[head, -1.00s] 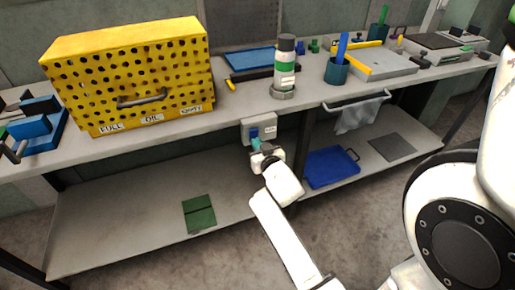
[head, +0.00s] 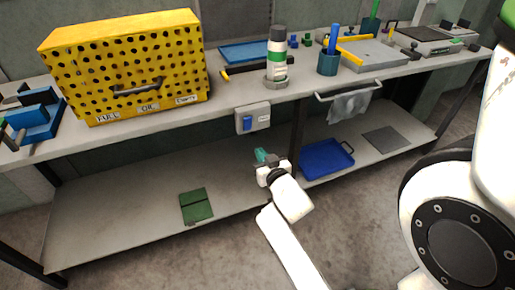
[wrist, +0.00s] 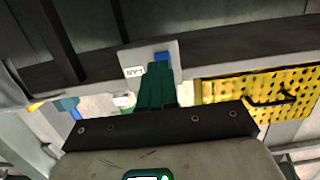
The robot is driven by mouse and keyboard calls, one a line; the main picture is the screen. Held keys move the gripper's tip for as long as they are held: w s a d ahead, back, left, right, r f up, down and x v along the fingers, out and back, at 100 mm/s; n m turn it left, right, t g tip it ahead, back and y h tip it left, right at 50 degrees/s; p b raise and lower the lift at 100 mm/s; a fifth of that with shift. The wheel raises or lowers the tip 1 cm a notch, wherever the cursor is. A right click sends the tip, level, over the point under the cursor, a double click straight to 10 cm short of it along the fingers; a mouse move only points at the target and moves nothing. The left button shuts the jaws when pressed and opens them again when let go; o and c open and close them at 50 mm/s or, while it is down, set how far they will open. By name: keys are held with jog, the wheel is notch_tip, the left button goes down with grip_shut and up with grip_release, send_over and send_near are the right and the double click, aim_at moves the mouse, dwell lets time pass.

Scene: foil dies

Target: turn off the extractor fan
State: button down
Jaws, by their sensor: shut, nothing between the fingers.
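The fan switch is a light grey box (head: 239,112) on the front edge of the bench, with a blue rocker (head: 247,123) and a small white label beside it. Which way the rocker is tipped I cannot tell. My gripper (head: 261,156) is below and in front of the switch, apart from it in the head view, with its teal fingers together and empty. In the wrist view the fingers (wrist: 157,82) point toward the switch plate (wrist: 140,54) and hide part of it. The blue rocker (wrist: 162,58) shows just past the fingertips, and the label (wrist: 133,72) reads upside down.
A yellow perforated box (head: 125,70) stands on the bench (head: 200,108) at left. A bottle (head: 277,58) stands above the switch. A cloth (head: 348,106) hangs from a rail at right. A blue tray (head: 326,158) and green folded thing (head: 196,206) lie on the lower shelf.

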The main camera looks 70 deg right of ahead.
jog(key=s+a, duration=0.1)
jog(key=s+a+f, duration=0.1)
jog(key=s+a, duration=0.1)
jog(key=shift+a+b, duration=0.3)
dwell(0.5)
jog(key=w+a+f+n+g+y+p, duration=0.15)
jog(key=a+n+g+y+p, duration=0.4)
jog(key=a, duration=0.85)
jog(key=s+a+r+n+g+y+p, duration=0.1)
jog(key=s+a+n+g+y+p, duration=0.2)
jog(key=s+a+y, duration=0.3)
jog(key=a+n, duration=0.1)
jog(key=a, duration=0.3)
jog(key=shift+s+a+g, duration=0.35)
jog(key=shift+a, duration=0.05)
jog(key=shift+y, duration=0.25)
